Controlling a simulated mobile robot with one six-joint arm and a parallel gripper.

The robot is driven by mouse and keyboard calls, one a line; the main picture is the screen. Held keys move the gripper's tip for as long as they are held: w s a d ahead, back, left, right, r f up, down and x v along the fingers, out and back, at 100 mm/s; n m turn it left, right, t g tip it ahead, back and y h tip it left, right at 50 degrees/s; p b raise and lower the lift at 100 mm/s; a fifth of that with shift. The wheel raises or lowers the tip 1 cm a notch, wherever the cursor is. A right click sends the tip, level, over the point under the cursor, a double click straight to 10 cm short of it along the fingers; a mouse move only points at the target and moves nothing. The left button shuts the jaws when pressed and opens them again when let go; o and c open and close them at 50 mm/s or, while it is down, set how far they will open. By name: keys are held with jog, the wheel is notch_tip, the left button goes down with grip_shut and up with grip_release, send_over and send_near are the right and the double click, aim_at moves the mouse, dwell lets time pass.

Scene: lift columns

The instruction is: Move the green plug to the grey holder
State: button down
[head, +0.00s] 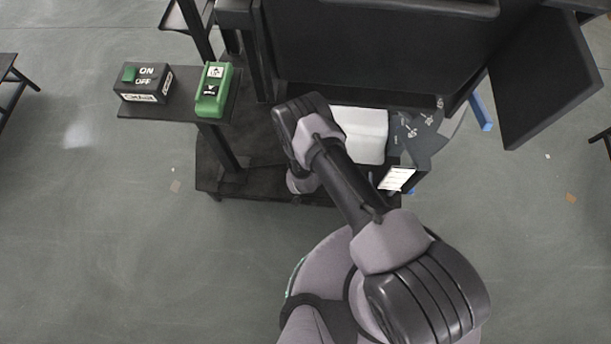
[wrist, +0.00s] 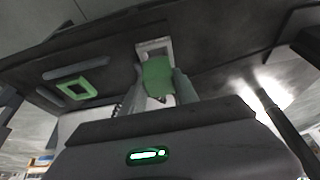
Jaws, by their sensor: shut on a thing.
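In the wrist view, the green plug (wrist: 158,73) sits between the two pale fingers of my gripper (wrist: 159,80), which is shut on it. A light grey, square-edged holder (wrist: 153,46) shows right behind the plug's far end. The plug covers most of the holder's opening, and I cannot tell whether the plug is inside it or just in front. In the head view, my arm hides the gripper, the plug and the holder.
A green square frame (wrist: 77,88) is on the dark surface left of the plug. In the head view, a black ON/OFF box (head: 144,84) and a green box (head: 213,89) stand on a side shelf. A dark panel (head: 546,75) juts out at right. Grey floor is open at left.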

jog(key=shift+f, duration=1)
dwell(0.4)
jog(key=c, duration=0.7)
grip_release()
jog(key=shift+o, duration=0.2)
jog(key=shift+r, duration=0.15)
notch_tip(320, 180, up, 7)
jog(key=p, duration=0.5)
jog(key=shift+p, duration=0.35)
